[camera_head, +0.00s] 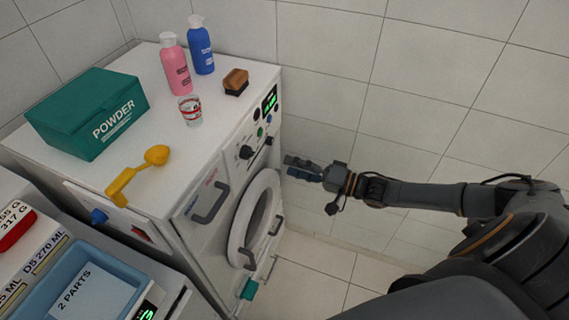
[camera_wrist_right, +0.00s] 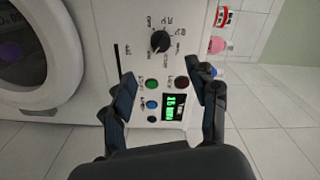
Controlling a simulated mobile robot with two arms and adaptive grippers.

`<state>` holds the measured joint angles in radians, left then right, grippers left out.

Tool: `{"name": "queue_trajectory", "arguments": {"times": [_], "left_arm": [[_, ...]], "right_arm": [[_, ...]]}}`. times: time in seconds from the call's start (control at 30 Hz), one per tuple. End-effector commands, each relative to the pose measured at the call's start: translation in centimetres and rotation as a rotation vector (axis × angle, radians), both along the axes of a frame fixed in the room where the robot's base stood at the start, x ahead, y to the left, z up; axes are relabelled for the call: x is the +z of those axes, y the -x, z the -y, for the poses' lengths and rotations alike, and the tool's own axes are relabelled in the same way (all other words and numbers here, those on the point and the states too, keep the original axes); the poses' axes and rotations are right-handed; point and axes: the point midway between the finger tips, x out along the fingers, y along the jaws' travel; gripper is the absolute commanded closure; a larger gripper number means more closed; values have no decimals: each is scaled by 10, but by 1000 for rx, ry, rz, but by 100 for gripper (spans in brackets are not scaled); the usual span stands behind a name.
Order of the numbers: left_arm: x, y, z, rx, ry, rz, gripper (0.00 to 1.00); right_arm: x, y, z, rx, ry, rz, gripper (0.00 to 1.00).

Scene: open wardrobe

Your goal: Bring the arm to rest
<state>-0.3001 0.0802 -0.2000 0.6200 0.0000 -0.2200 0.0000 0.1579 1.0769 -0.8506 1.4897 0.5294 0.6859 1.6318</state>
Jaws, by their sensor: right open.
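My right gripper (camera_head: 304,168) is in front of the washing machine (camera_head: 205,190), to the right of its control panel, and holds nothing. In the right wrist view my right gripper (camera_wrist_right: 165,88) is open, its two fingers spread on either side of the panel's buttons and the lit green display (camera_wrist_right: 173,107). A black dial (camera_wrist_right: 160,41) shows beyond the fingers. I cannot tell the exact gap between the fingertips and the panel. My right arm reaches in from the right in the head view. My left gripper is not in view.
A blue tray (camera_head: 118,268) is at lower left. Floor (camera_head: 318,268) right of the machine is clear.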

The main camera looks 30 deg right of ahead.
Motion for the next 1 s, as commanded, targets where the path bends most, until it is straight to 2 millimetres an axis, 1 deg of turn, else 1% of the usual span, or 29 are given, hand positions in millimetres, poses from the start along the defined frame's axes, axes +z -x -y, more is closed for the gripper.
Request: {"name": "queue_trajectory", "arguments": {"times": [0.5,0.57,0.6,0.67,0.77,0.8,0.87,0.9,0.97,1.0], "left_arm": [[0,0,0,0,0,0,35],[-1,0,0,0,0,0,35],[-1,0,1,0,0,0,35],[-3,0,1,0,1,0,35],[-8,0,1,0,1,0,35],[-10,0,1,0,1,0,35],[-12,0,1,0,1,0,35],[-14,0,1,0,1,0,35],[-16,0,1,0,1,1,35],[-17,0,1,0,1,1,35]], "right_arm": [[-1,1,0,0,1,-1,41],[-6,0,1,-8,13,1,41],[-14,-1,1,-18,34,2,41],[-34,-3,3,-47,95,10,41],[-91,-5,9,-117,267,10,41],[-120,-3,13,-147,355,1,41],[-166,6,19,-182,494,-27,41],[-196,15,22,-196,585,-52,41],[-238,33,27,-204,712,-98,41],[-265,48,28,-200,791,-134,41]]}}
